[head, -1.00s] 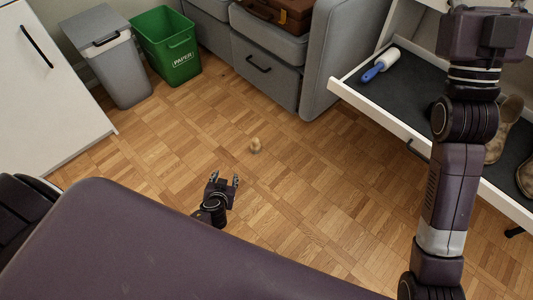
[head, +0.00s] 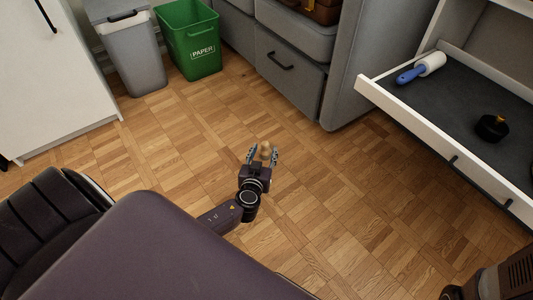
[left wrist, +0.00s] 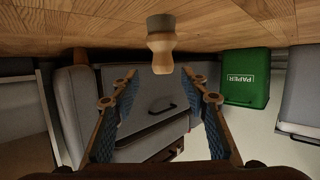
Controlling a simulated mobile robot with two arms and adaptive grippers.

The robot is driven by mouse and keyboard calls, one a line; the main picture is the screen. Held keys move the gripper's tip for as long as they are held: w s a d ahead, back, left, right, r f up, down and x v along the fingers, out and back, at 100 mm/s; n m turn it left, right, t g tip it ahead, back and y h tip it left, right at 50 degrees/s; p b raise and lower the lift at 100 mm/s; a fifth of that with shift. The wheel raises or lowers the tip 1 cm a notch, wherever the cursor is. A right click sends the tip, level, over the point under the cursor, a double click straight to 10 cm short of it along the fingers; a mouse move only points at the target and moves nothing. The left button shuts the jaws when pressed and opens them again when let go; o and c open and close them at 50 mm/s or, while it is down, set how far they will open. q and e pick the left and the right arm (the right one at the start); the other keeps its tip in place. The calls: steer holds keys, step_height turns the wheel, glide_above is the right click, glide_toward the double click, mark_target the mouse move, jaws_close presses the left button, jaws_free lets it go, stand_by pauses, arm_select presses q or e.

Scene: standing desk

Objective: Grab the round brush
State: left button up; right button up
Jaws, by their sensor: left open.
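The round brush (head: 265,150) is a small pale wooden piece standing on the parquet floor. In the left wrist view, which shows the scene upside down, the brush (left wrist: 161,50) has a wooden knob and a grey end against the floor. My left gripper (head: 263,156) is open and empty, low over the floor. In the head view its fingers lie on either side of the brush. In the left wrist view the brush is in line with the gap between the fingers (left wrist: 159,74), beyond the tips. No contact shows.
An open drawer (head: 430,125) at the right holds a blue-handled roller (head: 422,67) and a black round item (head: 491,128). A green paper bin (head: 190,45), a grey bin (head: 133,58) and grey drawers (head: 290,80) stand at the back. The floor around the brush is clear.

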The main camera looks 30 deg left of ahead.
mark_target(265, 145)
arm_select(q)
steer(key=b+x, duration=0.1)
steer(key=x, duration=0.3)
steer(key=shift+a+f+b, duration=0.1)
steer(key=shift+a+b, duration=0.1)
steer(key=shift+b, duration=0.15)
steer(key=shift+w+a, duration=0.2)
steer(key=shift+w, duration=0.2)
steer(key=shift+c, duration=0.6)
jaws_close()
